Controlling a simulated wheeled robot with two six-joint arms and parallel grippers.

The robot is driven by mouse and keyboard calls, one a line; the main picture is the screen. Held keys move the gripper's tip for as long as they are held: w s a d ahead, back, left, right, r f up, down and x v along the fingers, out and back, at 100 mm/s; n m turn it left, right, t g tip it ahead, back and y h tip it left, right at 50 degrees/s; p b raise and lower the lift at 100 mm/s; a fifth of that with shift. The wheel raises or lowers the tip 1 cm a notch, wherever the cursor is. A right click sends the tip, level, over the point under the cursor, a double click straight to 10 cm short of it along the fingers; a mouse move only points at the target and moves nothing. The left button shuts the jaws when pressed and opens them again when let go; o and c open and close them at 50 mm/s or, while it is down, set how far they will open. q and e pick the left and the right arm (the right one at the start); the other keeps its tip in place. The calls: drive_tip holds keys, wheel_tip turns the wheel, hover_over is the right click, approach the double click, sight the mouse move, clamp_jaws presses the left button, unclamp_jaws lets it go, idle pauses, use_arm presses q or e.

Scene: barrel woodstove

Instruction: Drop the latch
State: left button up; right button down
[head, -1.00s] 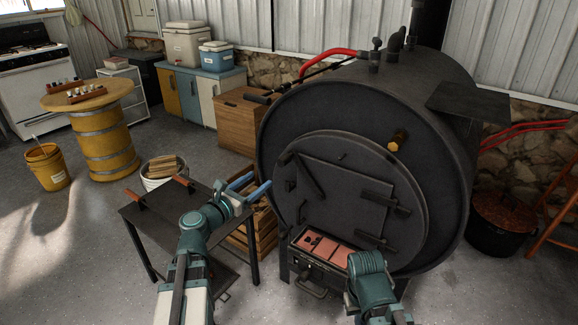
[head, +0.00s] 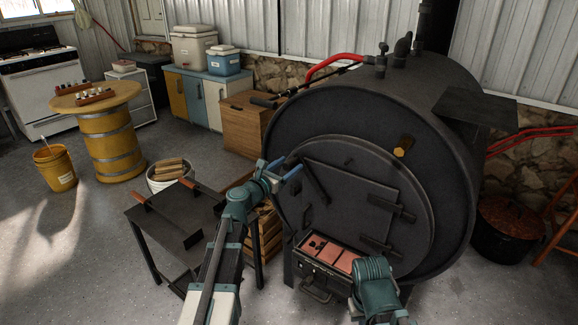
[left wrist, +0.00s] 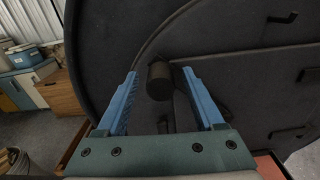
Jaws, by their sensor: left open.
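The dark latch bar (head: 316,183) runs diagonally down to the right across the left side of the square stove door (head: 350,205). My left gripper (head: 279,169) is open just left of the latch's upper end, its blue fingers pointing at the stove front. In the left wrist view, a dark cylindrical knob (left wrist: 159,80) shows between the open fingertips (left wrist: 160,78), nearer the left one, with no clear contact. Whether the knob belongs to the latch is hard to tell. My right arm is in front of the stove's lower right; its fingertips do not show.
The black barrel stove (head: 425,125) fills the right half. A drawer with reddish bricks (head: 326,252) sticks out below the door. A dark metal table (head: 165,222) stands left of the stove, with a wooden crate (head: 268,240) beside it.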

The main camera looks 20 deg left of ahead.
use_arm(q)
drive_tip(key=shift+w+d, duration=0.1)
drive_tip(key=shift+w, duration=0.15)
drive_tip(key=shift+c, duration=0.3)
clamp_jaws()
idle(1.0)
